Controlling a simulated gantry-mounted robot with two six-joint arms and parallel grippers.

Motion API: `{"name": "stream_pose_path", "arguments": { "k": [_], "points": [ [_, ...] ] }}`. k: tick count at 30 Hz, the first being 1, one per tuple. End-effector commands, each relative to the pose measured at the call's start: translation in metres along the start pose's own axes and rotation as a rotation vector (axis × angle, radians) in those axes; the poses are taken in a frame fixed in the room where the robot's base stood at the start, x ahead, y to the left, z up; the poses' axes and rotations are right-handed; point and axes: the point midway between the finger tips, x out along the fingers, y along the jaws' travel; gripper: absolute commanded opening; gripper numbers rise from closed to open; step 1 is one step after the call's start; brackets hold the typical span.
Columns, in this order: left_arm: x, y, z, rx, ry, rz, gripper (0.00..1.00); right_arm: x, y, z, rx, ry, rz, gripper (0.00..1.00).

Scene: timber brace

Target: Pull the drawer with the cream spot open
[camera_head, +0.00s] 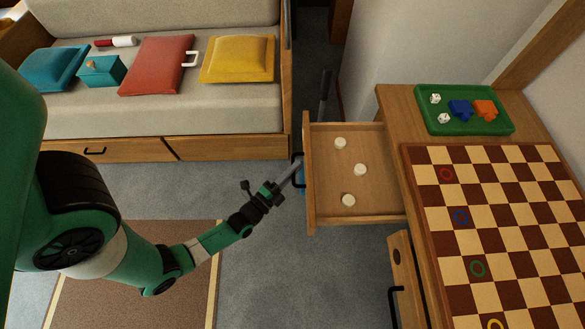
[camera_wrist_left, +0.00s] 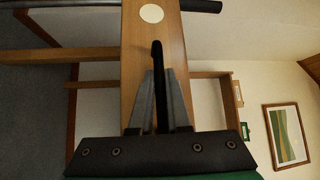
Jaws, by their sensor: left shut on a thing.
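The drawer with the cream spot (camera_wrist_left: 151,13) shows its wooden front in the left wrist view. In the head view this drawer (camera_head: 327,217) stands pulled out to the left of the desk, with three cream discs inside. Its black handle (camera_wrist_left: 157,60) is on the front; in the head view the handle (camera_head: 296,158) shows beside the fingertips. My left gripper (camera_head: 296,168) is shut on the handle, and its two fingers (camera_wrist_left: 161,105) flank it in the wrist view. My right gripper is not in view.
A lower drawer with a dark spot (camera_head: 397,256) and a black handle (camera_head: 393,306) is in the desk below. A chessboard (camera_head: 500,210) and a green tray (camera_head: 425,113) lie on top. A cushioned bench (camera_head: 180,115) is behind.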

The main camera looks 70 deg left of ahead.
Motion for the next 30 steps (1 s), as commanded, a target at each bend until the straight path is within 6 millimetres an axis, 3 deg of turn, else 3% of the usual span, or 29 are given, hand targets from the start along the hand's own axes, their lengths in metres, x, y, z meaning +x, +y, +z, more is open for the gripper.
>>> {"name": "stream_pose_path", "arguments": {
  "k": [1,2,6,17,20,28,30],
  "points": [
    [0.000,0.000,0.000,-0.001,0.001,-0.001,0.00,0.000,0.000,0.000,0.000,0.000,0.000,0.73],
    [0.000,0.000,0.000,-0.001,0.001,-0.001,0.20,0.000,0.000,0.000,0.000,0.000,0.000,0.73],
    [0.000,0.000,0.000,-0.001,0.000,0.000,0.45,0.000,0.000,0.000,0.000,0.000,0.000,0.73],
    [-0.004,0.000,0.000,-0.001,0.000,0.001,0.45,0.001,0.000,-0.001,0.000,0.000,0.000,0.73],
    [-0.018,-0.001,0.000,-0.001,0.000,0.004,0.45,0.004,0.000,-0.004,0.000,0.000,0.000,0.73],
    [-0.088,-0.001,-0.002,0.000,0.007,0.007,0.45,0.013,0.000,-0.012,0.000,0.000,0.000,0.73],
    [-0.096,-0.001,-0.004,-0.007,0.013,0.001,0.45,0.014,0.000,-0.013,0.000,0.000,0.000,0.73]
  ]
}}
